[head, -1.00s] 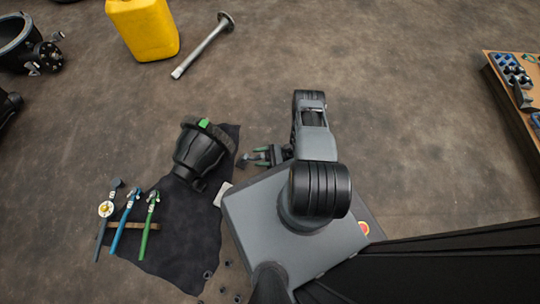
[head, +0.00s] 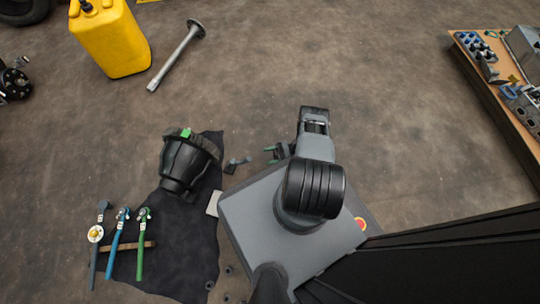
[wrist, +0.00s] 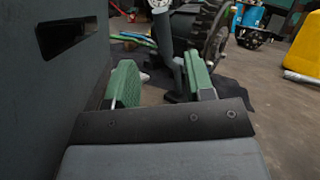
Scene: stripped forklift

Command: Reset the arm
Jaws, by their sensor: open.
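My gripper (head: 274,153) is at the left side of my folded arm in the head view, low beside my grey base. Its green-padded fingers are apart, and the wrist view (wrist: 162,82) shows an open gap between them. A small dark grey part (head: 237,164) lies on the floor just left of the fingertips, apart from them in the head view. In the wrist view a grey upright piece (wrist: 165,48) shows beyond and between the fingers; I cannot tell if it is the same part.
A black housing with a green mark (head: 188,163) lies on a dark cloth (head: 190,240) with several wrenches (head: 140,245) beside it. A yellow jerrycan (head: 112,42) and a metal shaft (head: 176,56) lie farther off. A workbench (head: 492,92) stands at right.

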